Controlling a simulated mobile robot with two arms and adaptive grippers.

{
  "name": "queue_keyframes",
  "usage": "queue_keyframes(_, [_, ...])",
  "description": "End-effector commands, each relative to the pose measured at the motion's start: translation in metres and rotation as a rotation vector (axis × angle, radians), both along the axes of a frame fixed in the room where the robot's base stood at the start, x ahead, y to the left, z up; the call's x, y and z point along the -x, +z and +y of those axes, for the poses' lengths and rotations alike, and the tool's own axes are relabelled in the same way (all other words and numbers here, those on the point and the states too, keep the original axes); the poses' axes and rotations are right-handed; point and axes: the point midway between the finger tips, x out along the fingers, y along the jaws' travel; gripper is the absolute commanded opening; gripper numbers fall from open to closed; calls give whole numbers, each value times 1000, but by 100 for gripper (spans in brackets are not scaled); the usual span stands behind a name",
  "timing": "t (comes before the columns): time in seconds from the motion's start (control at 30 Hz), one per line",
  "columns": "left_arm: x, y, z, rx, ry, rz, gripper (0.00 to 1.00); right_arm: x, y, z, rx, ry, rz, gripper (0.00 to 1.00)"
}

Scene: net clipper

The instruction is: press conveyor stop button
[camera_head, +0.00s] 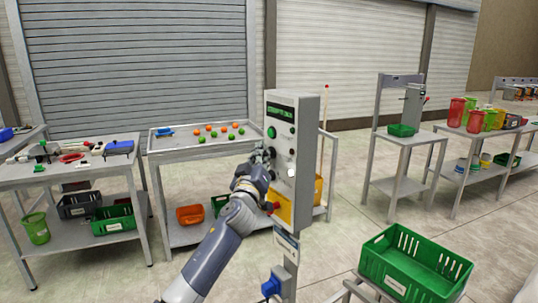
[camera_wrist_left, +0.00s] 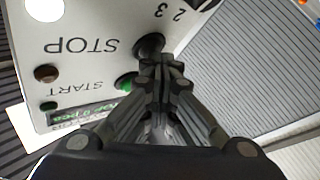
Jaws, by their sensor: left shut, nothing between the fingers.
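The grey control panel (camera_head: 306,140) stands upright on a post in the head view. In the left wrist view its face (camera_wrist_left: 95,20) shows upside down, with the words STOP and START. A dark round stop button (camera_wrist_left: 150,43) sits beside the word STOP, and a green start button (camera_wrist_left: 127,81) beside START. My left gripper (camera_head: 265,158) is shut and empty at the panel's face. In the left wrist view its fingertips (camera_wrist_left: 160,63) overlap the lower edge of the stop button; I cannot tell whether they touch it. My right gripper is not in view.
A yellow section with a red knob (camera_head: 275,207) is below my gripper on the panel. A table with coloured balls (camera_head: 170,147) is behind it, and a tool table (camera_head: 75,178) is at left. A green crate (camera_head: 415,265) is at front right.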

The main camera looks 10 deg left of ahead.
Motion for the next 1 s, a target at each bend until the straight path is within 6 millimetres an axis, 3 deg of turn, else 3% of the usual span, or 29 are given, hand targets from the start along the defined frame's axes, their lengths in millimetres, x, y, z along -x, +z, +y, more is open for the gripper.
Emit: queue_keyframes(1.0, [22,1,21,0,1,0,0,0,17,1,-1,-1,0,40])
